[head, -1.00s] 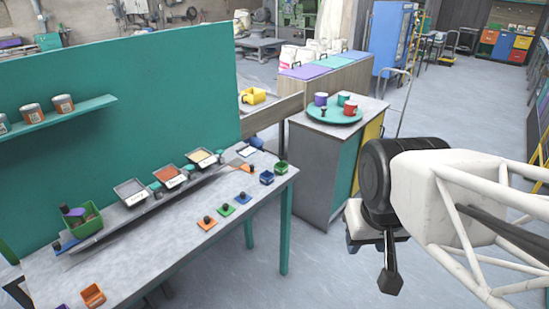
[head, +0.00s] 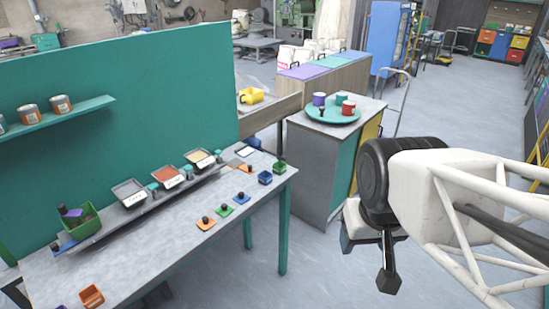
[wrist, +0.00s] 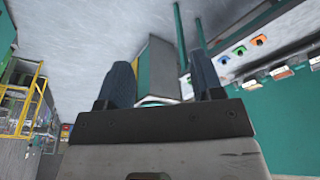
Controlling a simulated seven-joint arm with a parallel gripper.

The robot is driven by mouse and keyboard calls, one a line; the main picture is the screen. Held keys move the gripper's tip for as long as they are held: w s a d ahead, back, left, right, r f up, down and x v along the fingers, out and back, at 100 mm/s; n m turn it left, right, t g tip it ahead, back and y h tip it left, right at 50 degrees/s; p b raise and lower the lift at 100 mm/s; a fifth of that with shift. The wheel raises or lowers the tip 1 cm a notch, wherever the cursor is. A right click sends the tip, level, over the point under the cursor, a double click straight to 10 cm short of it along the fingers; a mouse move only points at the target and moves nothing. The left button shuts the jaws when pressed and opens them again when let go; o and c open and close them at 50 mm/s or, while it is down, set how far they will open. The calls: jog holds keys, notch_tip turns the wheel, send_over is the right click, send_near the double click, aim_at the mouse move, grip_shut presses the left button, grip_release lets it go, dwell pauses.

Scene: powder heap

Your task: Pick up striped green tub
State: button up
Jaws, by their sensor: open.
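A small green tub (head: 279,167) stands at the right end of the workbench, beside a small dark blue tub (head: 265,177). Stripes on it are too small to make out. A larger green bin (head: 82,224) with dark items in it sits at the bench's left end. My gripper (wrist: 163,82) is open and empty in the wrist view, its two dark fingers apart. In the head view it hangs off to the right, over the floor, well clear of the bench and both tubs. I cannot pick out the green tub in the wrist view.
The workbench (head: 180,240) holds several trays of powder on a rail and small coloured pads with black knobs. A cabinet with a round teal tray (head: 333,118) and mugs stands behind. Open floor (head: 310,270) lies between bench and arm.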

jog(key=o, duration=0.3)
jog(key=w+a+n+g, duration=0.1)
jog(key=w+n, duration=0.1)
jog(key=w, duration=1.6)
jog(key=w+a+n, duration=0.2)
jog(key=w+n, duration=0.1)
jog(key=w, duration=1.4)
jog(key=w+a+f+n, duration=0.1)
jog(key=w+f, duration=0.6)
jog(key=w, duration=0.3)
jog(key=w+a+f+n+g, duration=0.1)
jog(key=w+a+f, duration=0.1)
jog(key=w+f, duration=0.6)
jog(key=w+a+f+n, duration=0.2)
jog(key=w+f, duration=0.6)
jog(key=w, duration=0.5)
jog(key=shift+a+g, duration=0.1)
jog(key=shift+g, duration=0.2)
